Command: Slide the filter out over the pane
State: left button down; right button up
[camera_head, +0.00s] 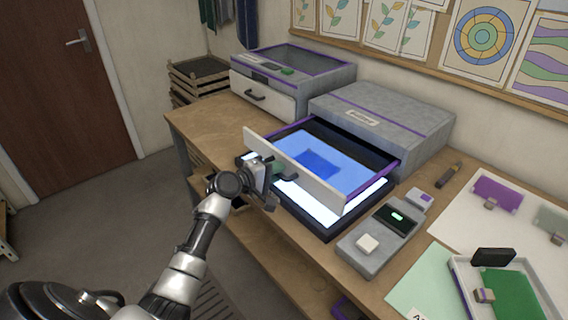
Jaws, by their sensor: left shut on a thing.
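The filter (345,158), a light-blue transparent sheet in a drawer frame with purple edges, extends out of a grey cabinet (375,112). A darker blue rectangle (314,161), which may be the pane, shows through it. The drawer's white front panel (322,189) stands over a lit white panel (335,212) in a black frame. My left gripper (277,176) is at the front panel, shut on its dark handle (291,177); the fingertips are partly hidden. My right gripper is not in view.
A second grey cabinet (262,100) with a closed white drawer stands at the back left. A grey control box (367,245) with a white button and green display is right of the lit panel. A white tray (465,277) with a green sheet lies at the lower right.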

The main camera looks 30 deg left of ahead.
pick_arm(q)
jog(key=shift+v, duration=0.8)
jog(key=c, duration=1.1)
grip_release()
jog(key=shift+f, duration=0.15)
jog(key=v, duration=1)
jog(key=shift+s+a+b, duration=0.2)
jog(key=shift+s+b, duration=0.1)
jog(key=shift+b, duration=0.1)
